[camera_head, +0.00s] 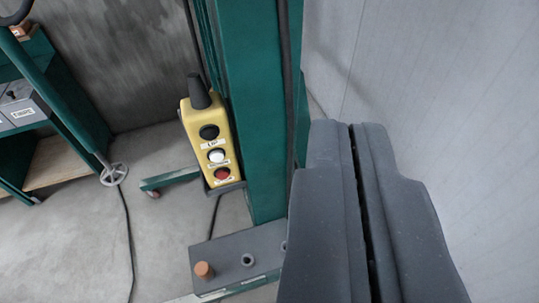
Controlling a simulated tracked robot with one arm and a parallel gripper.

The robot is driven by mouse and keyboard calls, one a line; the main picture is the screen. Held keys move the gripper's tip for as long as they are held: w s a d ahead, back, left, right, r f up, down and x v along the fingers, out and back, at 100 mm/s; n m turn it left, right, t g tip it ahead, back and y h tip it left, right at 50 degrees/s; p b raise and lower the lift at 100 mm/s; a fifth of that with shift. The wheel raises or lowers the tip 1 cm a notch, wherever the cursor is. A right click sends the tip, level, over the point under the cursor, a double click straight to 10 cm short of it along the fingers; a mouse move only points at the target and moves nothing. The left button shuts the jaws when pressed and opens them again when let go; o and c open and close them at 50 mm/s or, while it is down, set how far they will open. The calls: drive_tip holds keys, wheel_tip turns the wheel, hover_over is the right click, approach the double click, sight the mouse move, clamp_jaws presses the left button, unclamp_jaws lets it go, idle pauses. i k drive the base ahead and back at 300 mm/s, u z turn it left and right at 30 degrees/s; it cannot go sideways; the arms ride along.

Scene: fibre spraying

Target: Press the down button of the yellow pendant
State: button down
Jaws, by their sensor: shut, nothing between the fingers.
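The yellow pendant (207,141) hangs upright, slightly tilted, against the left side of a green post (254,110). It carries a black button (209,132) at the top, a white button (217,156) in the middle and a red button (222,173) at the bottom. Small white labels sit beneath the buttons, too small to read surely. A black sleeve and cable come out of its top. My gripper (347,125) is in the right half of the view. Its two dark fingers are together with nothing between them. The fingertips are to the right of the pendant and apart from it.
A grey base block (240,257) with an orange-brown peg (204,270) stands at the post's foot. Cables hang by the post. A pale wall (430,80) fills the right.

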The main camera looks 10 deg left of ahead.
sight(217, 156)
drive_tip(key=z, duration=2.1)
drive_tip(key=k, duration=2.2)
drive_tip(key=u, duration=1.2)
drive_tip(key=i, duration=1.05)
